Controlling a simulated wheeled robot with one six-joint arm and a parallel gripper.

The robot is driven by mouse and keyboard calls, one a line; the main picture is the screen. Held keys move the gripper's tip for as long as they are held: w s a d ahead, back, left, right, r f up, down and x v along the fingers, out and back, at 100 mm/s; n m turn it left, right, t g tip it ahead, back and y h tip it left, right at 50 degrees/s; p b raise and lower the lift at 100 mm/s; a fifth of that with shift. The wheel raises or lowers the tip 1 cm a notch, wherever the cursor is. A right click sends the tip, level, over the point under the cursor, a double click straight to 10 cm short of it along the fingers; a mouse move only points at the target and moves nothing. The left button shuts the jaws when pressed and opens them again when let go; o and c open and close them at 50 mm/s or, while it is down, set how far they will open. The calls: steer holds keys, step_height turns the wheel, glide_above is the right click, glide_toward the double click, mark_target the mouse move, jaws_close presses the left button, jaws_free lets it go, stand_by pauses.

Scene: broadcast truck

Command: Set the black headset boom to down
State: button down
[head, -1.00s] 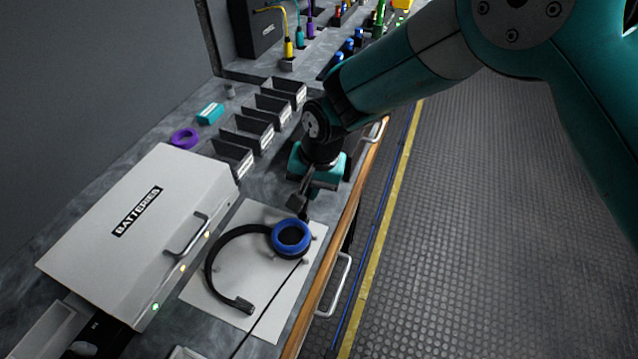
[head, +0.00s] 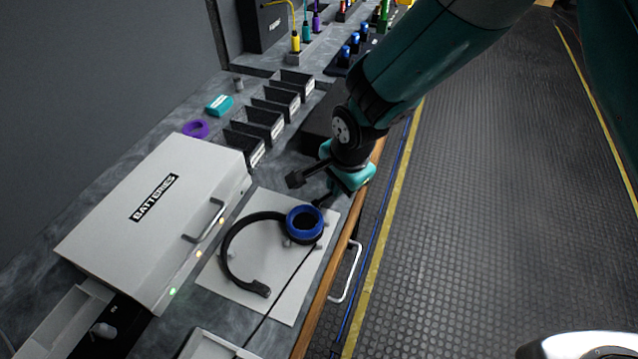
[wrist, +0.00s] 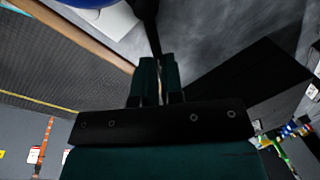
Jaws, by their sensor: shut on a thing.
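The black headset (head: 231,243) lies on a white mat (head: 285,308), its curved band open toward the right and a blue ear cushion (head: 291,219) at its upper end. My gripper (head: 327,197) is low beside the ear cushion, on its far right side. In the wrist view, the two teal fingers (wrist: 158,78) are closed on a thin black bar, the headset boom (wrist: 151,32). The boom runs from the fingers toward the blue cushion (wrist: 90,2) at the top edge. Its gripped end is hidden between the fingers.
A white batteries case (head: 150,215) stands left of the mat. Dark open bins (head: 258,124) line the bench behind. A purple ring (head: 195,129) and teal block (head: 219,105) lie farther left. The wooden bench edge (head: 318,310) and a drawer handle (head: 347,272) are at right.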

steer(key=shift+s+a, duration=0.15)
steer(key=shift+s, duration=0.1)
steer(key=c, duration=1.3)
jaws_free()
steer(key=shift+c, duration=0.2)
steer(key=shift+o, duration=0.6)
steer(key=shift+w, duration=0.1)
steer(key=shift+r, duration=0.1)
step_height(320, 180, up, 17)
steer(key=s+d+b, duration=0.1)
steer(key=s+d, duration=0.1)
steer(key=shift+s+d, duration=0.25)
